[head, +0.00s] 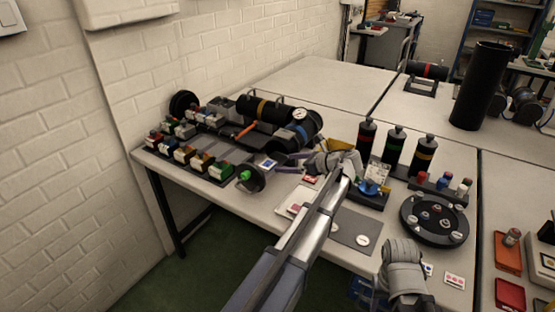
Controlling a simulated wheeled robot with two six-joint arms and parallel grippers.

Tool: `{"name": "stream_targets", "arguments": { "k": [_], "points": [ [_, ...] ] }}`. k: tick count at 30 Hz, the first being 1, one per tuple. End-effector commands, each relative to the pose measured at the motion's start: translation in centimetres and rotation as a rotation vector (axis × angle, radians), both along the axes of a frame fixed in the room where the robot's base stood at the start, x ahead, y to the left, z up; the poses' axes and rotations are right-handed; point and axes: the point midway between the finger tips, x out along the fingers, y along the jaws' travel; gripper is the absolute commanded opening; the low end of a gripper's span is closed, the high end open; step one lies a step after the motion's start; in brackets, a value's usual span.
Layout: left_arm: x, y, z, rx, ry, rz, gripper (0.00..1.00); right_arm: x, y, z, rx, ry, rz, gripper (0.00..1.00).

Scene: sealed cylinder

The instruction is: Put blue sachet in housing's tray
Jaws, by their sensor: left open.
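A small blue-and-white packet (269,163), which looks like the blue sachet, is at the middle of the near table, beside a dark round end piece with a green knob (247,177). My left gripper (282,163) is open, its fingers pointing left, with the packet at or just beyond the fingertips. I cannot tell whether they touch.
Racks of coloured small items (190,157) line the table's left end. Several dark bottles (396,150) stand right of my left gripper. A round black carousel (434,220) stands nearer. A tall black cylinder (481,85) is on the back table, which has clear space.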

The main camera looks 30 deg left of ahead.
Motion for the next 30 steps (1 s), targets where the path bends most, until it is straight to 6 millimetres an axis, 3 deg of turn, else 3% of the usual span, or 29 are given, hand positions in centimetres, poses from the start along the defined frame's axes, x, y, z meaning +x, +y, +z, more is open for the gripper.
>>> {"name": "stream_targets", "arguments": {
  "k": [3,9,30],
  "points": [
    [-0.1,-2.0,1.1,0.000,0.000,-0.002,1.00,0.0,0.0,1.1,0.000,0.000,0.000,0.50],
    [-0.3,-3.8,1.6,0.000,0.000,-0.001,1.00,0.0,0.0,1.7,0.000,0.000,0.000,0.50],
    [-0.3,-4.1,1.7,0.000,0.000,0.001,1.00,0.0,0.0,1.7,0.000,0.000,0.000,0.50]
  ]
}}
